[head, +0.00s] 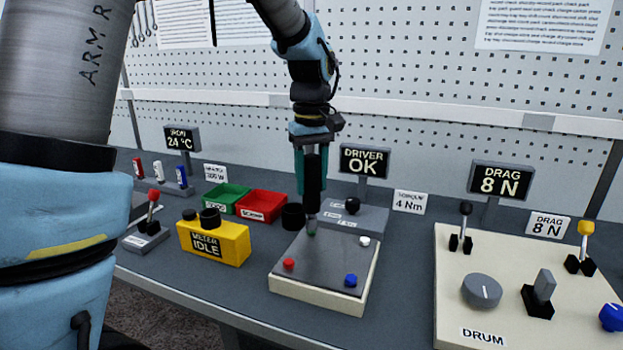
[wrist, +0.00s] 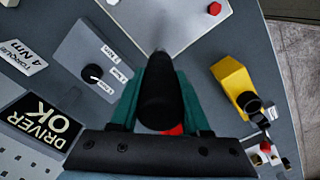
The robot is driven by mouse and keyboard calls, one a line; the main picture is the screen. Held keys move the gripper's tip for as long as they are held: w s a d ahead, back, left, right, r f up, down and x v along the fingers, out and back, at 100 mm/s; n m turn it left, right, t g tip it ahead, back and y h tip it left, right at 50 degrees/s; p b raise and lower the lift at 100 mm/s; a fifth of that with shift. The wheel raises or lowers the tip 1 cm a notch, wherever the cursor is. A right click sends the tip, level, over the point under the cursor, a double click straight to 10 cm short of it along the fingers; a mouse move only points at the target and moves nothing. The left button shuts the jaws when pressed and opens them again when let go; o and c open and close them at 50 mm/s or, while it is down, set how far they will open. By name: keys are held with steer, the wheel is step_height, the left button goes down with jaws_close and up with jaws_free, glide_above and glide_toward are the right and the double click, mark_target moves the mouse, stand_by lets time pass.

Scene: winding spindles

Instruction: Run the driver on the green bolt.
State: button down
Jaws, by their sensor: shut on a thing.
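My gripper (head: 311,172) is shut on the black driver (head: 313,197), which it holds upright over the plate. The driver's lower end is at the green bolt (head: 311,229), at the back left of the grey-topped plate (head: 325,262); whether they touch is hard to tell. In the wrist view the driver (wrist: 158,100) hides the green bolt. A red bolt (head: 289,264), a blue bolt (head: 350,281) and a white bolt (head: 364,241) sit at the other corners. The driver display (head: 364,161) reads OK.
Behind the plate is a grey box with a black knob (head: 352,206), beside a black ring holder (head: 292,216). A torque sign (head: 409,202) reads 4 Nm. A yellow meter (head: 214,243) reads IDLE. Green (head: 226,197) and red (head: 262,205) bins stand behind; a drum panel (head: 455,300) is right.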

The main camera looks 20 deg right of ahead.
mark_target(311, 156)
stand_by(0.3)
step_height(311, 156, up, 7)
steer(key=p, duration=0.6)
stand_by(0.4)
